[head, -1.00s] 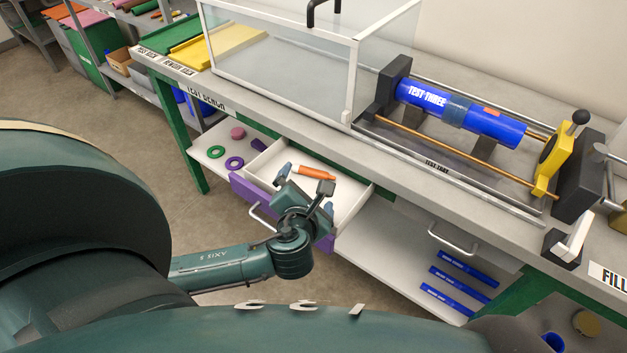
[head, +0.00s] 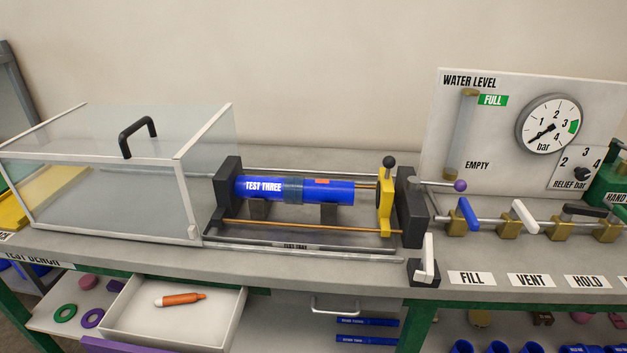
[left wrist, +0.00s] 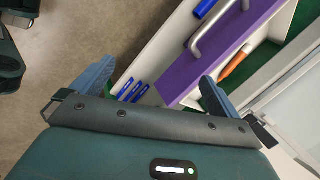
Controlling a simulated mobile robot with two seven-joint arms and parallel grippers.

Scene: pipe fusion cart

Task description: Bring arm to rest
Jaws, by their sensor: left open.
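My left gripper (left wrist: 157,70) shows in the left wrist view with its two blue-grey fingers spread wide and nothing between them. Beyond the fingers is the open drawer, with its purple front (left wrist: 215,55) and grey bar handle (left wrist: 217,32). An orange-and-white marker-like item (head: 180,299) lies in the white drawer tray (head: 228,318); its orange part also shows in the left wrist view (left wrist: 234,62), near the right finger. Neither arm shows in the head view now. My right gripper is in neither current view.
The bench carries a clear box (head: 100,190) with a black handle, a blue TEST THREE pipe (head: 325,190) in a clamp rig, a valve row and a pressure gauge (head: 549,123). Several blue strips (left wrist: 133,91) lie on the lower shelf. Open floor (left wrist: 90,35) shows left of the drawer.

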